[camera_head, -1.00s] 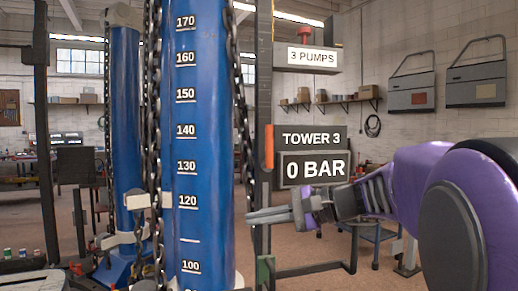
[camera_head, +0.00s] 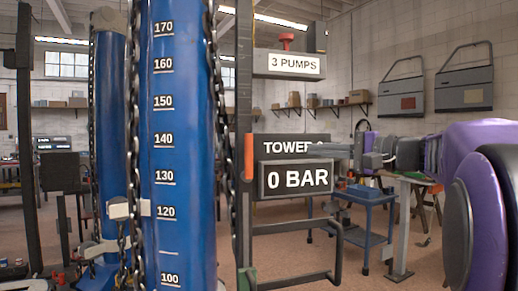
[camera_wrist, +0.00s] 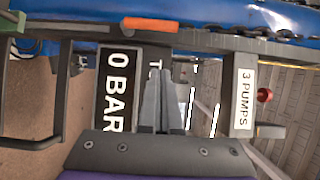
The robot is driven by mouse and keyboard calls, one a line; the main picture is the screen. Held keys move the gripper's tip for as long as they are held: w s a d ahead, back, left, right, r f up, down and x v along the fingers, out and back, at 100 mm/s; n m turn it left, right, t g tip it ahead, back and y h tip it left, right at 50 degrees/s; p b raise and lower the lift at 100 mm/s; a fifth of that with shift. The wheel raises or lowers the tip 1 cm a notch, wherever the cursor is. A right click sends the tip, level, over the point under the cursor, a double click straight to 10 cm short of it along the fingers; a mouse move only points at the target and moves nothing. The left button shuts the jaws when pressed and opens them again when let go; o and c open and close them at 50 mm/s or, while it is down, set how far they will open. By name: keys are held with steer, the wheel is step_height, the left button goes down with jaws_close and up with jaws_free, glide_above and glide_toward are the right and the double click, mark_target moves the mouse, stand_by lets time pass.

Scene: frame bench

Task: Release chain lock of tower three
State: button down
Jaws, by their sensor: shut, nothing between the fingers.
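A blue column (camera_head: 190,130) with a printed scale stands at left, dark chains (camera_head: 132,150) along its sides. The "TOWER 3" sign (camera_head: 268,142) and "0 BAR" display (camera_head: 293,179) are on a dark frame (camera_head: 243,80) right of it. An orange handle (camera_head: 249,158) is on that frame; it also shows in the wrist view (camera_wrist: 163,25). I cannot tell which part is the chain lock. My gripper (camera_head: 326,151) is shut and empty. It points left at sign height, covering the sign's end. In the wrist view, its fingers (camera_wrist: 165,65) are together, below the orange handle in the picture.
A "3 PUMPS" box (camera_head: 265,66) with a red knob (camera_head: 287,40) is above the sign. A bent bar (camera_head: 338,250) juts out below the display. A blue cart (camera_head: 368,215) stands behind. Another blue column (camera_head: 105,120) is at far left.

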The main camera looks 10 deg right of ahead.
mark_target(251, 145)
steer(key=s+a+p+x, duration=0.1)
steer(key=a+x, duration=0.1)
steer(key=x, duration=1.1)
steer(key=shift+s+p, duration=0.3)
steer(key=shift+s, duration=0.15)
steer(key=shift+a+r+n, duration=0.2)
steer(key=shift+a+n, duration=0.2)
steer(key=shift+n, duration=0.1)
steer(key=shift+s+a+r+n+g+h, duration=0.1)
steer(key=shift+a+n+g+h, duration=0.2)
steer(key=shift+a+n+h, duration=0.1)
steer(key=shift+s+a+r+n+g+h, duration=0.1)
steer(key=shift+a+r+n+g+h, duration=0.05)
steer(key=shift+a+n+g+h, duration=0.2)
steer(key=a+n, duration=0.1)
steer(key=a, duration=0.1)
steer(key=a+f+h+b, duration=0.1)
steer(key=a+n+h+b, duration=0.1)
steer(key=a, duration=0.1)
steer(key=shift+s+a+f+n+g, duration=0.15)
steer(key=shift+s+a+n+g, duration=0.05)
steer(key=shift+a+n+g, duration=0.15)
